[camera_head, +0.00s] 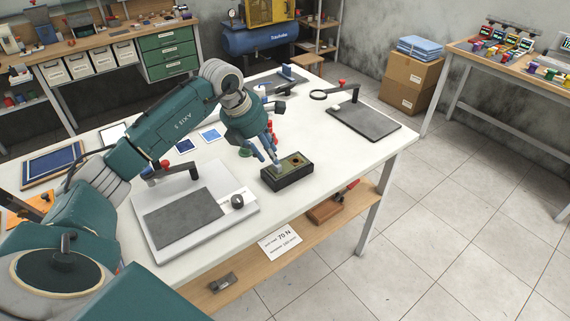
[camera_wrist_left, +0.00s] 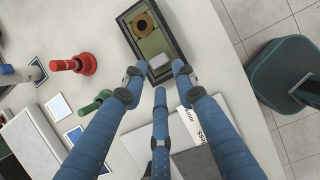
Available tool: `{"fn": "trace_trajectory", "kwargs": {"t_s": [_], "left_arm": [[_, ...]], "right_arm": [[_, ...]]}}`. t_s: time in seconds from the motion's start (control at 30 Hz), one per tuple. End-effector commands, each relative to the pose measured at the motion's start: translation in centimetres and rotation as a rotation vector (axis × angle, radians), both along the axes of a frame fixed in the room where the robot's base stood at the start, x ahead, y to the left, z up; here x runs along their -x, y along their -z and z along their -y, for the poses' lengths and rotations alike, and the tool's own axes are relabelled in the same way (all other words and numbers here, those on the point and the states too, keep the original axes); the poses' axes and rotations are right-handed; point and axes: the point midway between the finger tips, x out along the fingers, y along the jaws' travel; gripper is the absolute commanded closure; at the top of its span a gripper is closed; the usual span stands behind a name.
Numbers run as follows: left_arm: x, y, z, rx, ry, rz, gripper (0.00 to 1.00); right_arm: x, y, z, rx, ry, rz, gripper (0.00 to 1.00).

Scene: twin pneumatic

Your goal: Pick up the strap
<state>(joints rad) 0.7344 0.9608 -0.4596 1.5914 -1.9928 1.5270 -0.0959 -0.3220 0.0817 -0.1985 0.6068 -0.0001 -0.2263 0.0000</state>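A black rectangular box (camera_head: 287,180) sits near the front edge of the white table. In the left wrist view, the box (camera_wrist_left: 177,30) holds an olive-green insert, a brown ring (camera_wrist_left: 143,24) and a small light grey block (camera_wrist_left: 159,62) at its near end. I cannot tell for sure which part is the strap. My left gripper (camera_head: 272,157) is over the left end of the box. In the left wrist view its blue fingers (camera_wrist_left: 157,78) are spread around the grey block, apart from each other, with nothing clearly held. My right gripper is not in view.
A grey fixture plate (camera_head: 185,218) lies on the table left of the box, and a dark plate with a magnifier arm (camera_head: 363,121) lies to the right. The white tabletop right of the box is clear.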

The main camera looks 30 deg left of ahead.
Motion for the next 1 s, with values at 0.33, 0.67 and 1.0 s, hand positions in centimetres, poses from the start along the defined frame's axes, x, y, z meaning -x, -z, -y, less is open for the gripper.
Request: {"fn": "trace_trajectory", "kwargs": {"t_s": [0.33,0.67,1.0], "left_arm": [[-1.5,4.0,0.7,0.003,-0.002,-0.002,0.72],[-1.8,5.0,0.7,0.0,0.0,0.001,0.72],[-1.8,4.9,0.8,0.001,0.0,0.002,1.0]], "right_arm": [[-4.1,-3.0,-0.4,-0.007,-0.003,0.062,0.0],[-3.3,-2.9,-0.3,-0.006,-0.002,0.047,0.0],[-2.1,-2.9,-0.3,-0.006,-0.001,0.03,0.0]]}}
